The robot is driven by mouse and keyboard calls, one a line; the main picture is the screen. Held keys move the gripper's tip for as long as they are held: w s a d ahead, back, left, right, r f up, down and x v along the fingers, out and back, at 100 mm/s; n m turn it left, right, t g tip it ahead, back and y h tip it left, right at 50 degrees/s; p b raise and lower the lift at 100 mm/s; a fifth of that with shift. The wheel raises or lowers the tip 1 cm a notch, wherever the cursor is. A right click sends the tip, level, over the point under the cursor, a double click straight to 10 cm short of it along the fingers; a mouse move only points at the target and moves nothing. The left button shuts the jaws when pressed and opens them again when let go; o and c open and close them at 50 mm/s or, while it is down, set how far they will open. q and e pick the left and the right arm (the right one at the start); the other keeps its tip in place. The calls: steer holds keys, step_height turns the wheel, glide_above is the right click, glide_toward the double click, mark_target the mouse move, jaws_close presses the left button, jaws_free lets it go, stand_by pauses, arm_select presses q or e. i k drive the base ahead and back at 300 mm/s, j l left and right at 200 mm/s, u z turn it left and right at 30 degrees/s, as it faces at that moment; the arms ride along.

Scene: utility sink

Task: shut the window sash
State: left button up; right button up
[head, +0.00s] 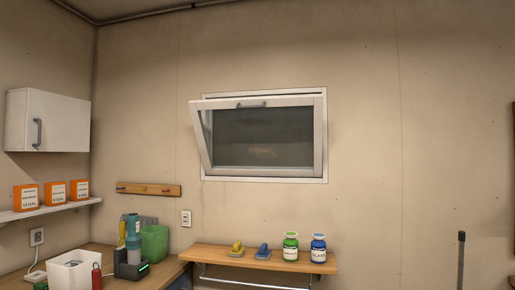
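The window sash (311,139) is a pale framed pane set in a white window frame (265,93) on the back wall. Its top edge leans out from the wall and its bottom edge sits close to the frame, so it stands tilted open. The glass (262,137) looks dark. Neither of my grippers shows in the head view.
A cluttered counter (160,274) and white wall cabinet (48,120) stand at left. A dark pole (461,260) rises at right.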

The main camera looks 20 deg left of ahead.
mark_target(195, 107)
steer(key=i+j, duration=0.2)
steer(key=i, duration=0.3)
steer(key=i+j+u, duration=0.15)
steer(key=i, duration=0.4)
steer(key=i+j, duration=0.25)
steer(key=i, duration=0.3)
